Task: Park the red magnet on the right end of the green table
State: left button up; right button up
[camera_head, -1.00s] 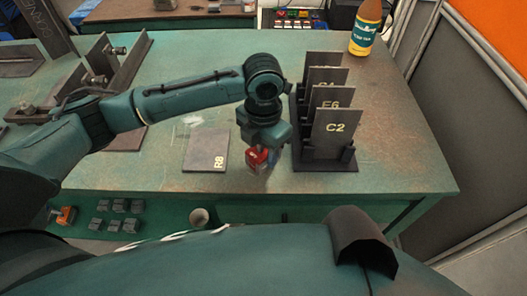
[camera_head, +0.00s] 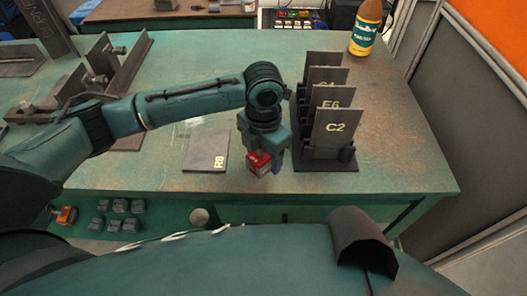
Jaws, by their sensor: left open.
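The red magnet (camera_head: 258,163) is at the front of the green table (camera_head: 398,120), left of the plate rack. My left gripper (camera_head: 266,166) points down at the magnet and is open. One finger shows just right of the magnet; the other is hard to make out. The gripper hides part of the magnet, and I cannot tell whether they touch. The right end of the table has a bare stretch. My right gripper is not in view.
A black rack (camera_head: 328,163) holds upright plates marked C2, E6 and others, close to the right of my left gripper. Plate R8 (camera_head: 206,150) lies flat to the left. A yellow-brown bottle (camera_head: 364,30) stands at the back right. Steel fixtures (camera_head: 118,72) stand at the left.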

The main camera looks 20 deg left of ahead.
pick_arm(q)
notch_tip(320, 180, up, 12)
jog(key=p, duration=0.1)
jog(key=shift+r, duration=0.2)
dwell(0.6)
